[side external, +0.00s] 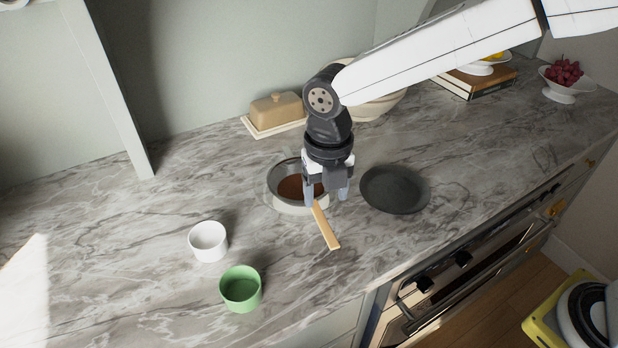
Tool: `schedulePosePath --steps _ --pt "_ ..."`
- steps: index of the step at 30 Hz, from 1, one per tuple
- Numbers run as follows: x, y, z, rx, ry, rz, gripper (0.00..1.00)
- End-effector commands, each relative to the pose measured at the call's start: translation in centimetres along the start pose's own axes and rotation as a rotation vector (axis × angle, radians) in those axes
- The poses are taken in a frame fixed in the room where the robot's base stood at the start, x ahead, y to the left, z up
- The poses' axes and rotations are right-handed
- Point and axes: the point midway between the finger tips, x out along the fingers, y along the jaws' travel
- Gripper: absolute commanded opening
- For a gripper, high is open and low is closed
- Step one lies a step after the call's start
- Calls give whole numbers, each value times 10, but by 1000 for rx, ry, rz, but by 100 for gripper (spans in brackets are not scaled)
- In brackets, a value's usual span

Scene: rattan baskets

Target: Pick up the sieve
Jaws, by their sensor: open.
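The sieve (284,178) has a round metal rim with brown contents or mesh showing inside, and a flat wooden handle (327,229) pointing toward the counter's front edge. It appears to rest on a pale round bowl (287,208). My gripper (327,197) points down over the right side of the sieve, near where the handle meets the rim. Its fingers are open and apart, on either side of the handle's inner end. The gripper hides part of the rim and the handle's joint. I cannot tell whether the fingers touch the handle.
A dark plate (395,189) lies just right of my gripper. A white cup (208,242) and a green cup (240,289) stand at front left. A butter dish (277,112) and a large bowl (375,106) stand behind. The marble counter (130,250) is clear at left.

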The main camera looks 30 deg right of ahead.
Motion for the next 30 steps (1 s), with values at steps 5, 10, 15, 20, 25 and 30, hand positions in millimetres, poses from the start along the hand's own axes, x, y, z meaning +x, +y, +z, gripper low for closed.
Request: schedulePosePath --steps 5,10,15,20,25,30 --pt "-1 4 -1 -46 3 -3 68" --pt "4 4 -1 -45 4 -3 68" --pt "18 4 -1 -43 4 -4 68" --pt "26 3 -1 -43 3 -3 68" --pt "27 3 -1 -42 3 -2 68" --pt "37 3 -2 -42 5 -5 68"
